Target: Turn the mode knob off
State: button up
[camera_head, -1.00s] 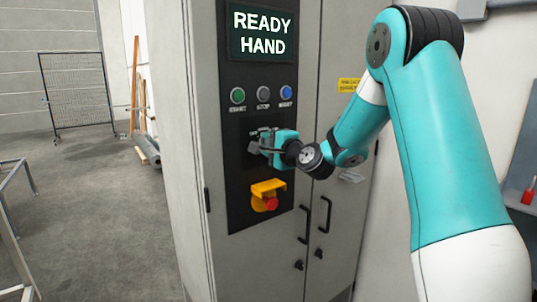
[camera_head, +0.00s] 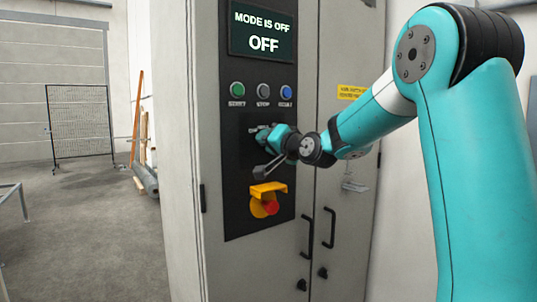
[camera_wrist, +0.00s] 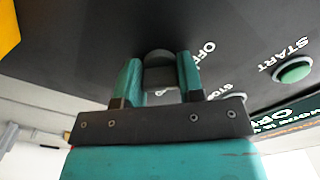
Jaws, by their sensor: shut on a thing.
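The mode knob (camera_wrist: 159,72) is a dark round-topped knob on the black control panel, seen between the two fingers in the wrist view. My gripper (camera_wrist: 160,80) is shut on it, one teal finger on each side. In the head view my gripper (camera_head: 258,140) is at the panel, below the row of buttons, and hides the knob there. The display (camera_head: 263,32) at the top of the panel reads "MODE IS OFF" and "OFF". White "OFF" lettering (camera_wrist: 209,53) shows beside the knob in the wrist view.
Above my gripper are a green start button (camera_head: 237,89), a grey stop button (camera_head: 263,90) and a blue button (camera_head: 286,91). A red emergency button (camera_head: 271,208) with a yellow guard (camera_head: 268,188) is close below. Cabinet door handles (camera_head: 308,233) are lower right.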

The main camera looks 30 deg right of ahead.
jog(key=shift+f+n+b, duration=0.1)
jog(key=shift+n+b, duration=0.45)
jog(key=shift+n, duration=0.05)
jog(key=o, duration=0.9)
jog(key=s+b, duration=0.4)
jog(key=s, duration=1.3)
jog(key=shift+s+d+b, duration=0.2)
jog(key=shift+d+b, duration=0.1)
